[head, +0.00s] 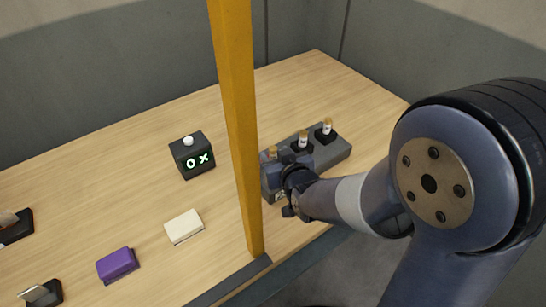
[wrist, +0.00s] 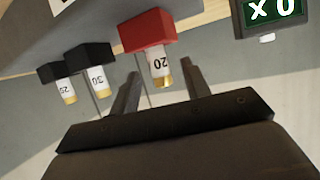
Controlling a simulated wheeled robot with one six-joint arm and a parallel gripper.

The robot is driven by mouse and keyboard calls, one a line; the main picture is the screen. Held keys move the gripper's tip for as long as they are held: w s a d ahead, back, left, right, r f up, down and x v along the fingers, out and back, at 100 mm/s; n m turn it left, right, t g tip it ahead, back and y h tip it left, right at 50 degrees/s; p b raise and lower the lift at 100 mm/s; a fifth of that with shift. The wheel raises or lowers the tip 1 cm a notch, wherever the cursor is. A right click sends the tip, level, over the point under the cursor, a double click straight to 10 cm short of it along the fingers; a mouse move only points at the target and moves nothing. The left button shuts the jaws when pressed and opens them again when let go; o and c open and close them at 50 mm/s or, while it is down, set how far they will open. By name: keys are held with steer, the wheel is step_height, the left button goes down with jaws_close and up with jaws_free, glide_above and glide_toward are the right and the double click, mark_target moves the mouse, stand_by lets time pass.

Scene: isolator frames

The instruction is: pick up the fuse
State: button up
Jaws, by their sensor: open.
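A white fuse with a brass end and the number 20 (wrist: 160,66) sits in a red holder (wrist: 147,31) in the wrist view. My gripper (wrist: 162,74) is open, with one finger to each side of this fuse. I cannot tell whether either finger touches it. In the head view my gripper (head: 289,196) is at the near left end of a grey fuse block (head: 339,150), and my arm hides part of that end. Two more fuses, (wrist: 97,78) and (wrist: 68,90), stand in black holders left of the red one in the wrist view.
A black box with a green display (head: 194,156) stands left of the fuse block. A yellow post (head: 238,120) rises in front of the table. A cream block (head: 183,226) and a purple block (head: 117,265) lie at the front left. Bare wood surrounds the display box.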

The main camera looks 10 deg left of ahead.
steer(key=shift+x, duration=1.3)
steer(key=shift+s, duration=0.1)
jaws_close()
